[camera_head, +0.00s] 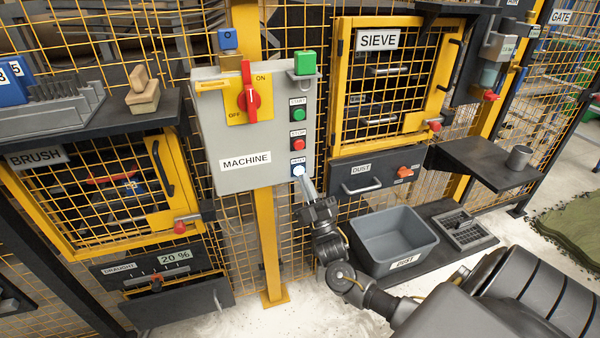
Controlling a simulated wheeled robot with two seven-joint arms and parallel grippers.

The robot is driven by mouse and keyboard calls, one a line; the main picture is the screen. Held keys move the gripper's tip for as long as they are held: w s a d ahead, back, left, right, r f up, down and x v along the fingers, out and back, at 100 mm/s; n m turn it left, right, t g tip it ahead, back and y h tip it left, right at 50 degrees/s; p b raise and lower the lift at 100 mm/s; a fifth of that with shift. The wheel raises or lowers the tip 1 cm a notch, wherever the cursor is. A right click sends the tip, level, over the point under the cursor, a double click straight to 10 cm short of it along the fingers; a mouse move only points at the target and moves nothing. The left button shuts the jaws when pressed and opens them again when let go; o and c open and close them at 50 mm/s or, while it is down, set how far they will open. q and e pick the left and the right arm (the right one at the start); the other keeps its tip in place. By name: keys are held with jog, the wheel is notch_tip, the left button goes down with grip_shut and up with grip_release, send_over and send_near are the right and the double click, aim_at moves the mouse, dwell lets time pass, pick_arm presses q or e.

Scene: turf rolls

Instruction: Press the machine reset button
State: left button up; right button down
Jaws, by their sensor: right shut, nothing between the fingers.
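The grey MACHINE control box (236,140) is mounted on a yellow post. Down its right side are a green START button (298,115), a red STOP button (298,143) and a pale, bright reset button (298,170) under a small blue label. A red rotary switch (249,92) sits on a yellow plate marked ON and OFF. My right gripper (304,180) is shut and empty, with its tips pointing up just below the reset button. I cannot tell whether the tips touch it. My left gripper is not in view.
The yellow SIEVE door (384,85) and DUST drawer (376,172) are to the right. A grey bin (392,240) stands below on a dark shelf. The BRUSH door (100,195) is at left. A black shelf (488,162) holding a grey cup juts out at right.

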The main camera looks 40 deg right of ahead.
jog(key=shift+w, duration=0.15)
jog(key=shift+w+d, duration=0.1)
jog(key=shift+w, duration=0.1)
dwell(0.3)
jog(key=shift+w+d, duration=0.15)
jog(key=shift+w, duration=0.25)
dwell(0.4)
jog(key=shift+s, duration=0.1)
jog(key=shift+s+a, duration=0.25)
jog(key=shift+s, duration=0.45)
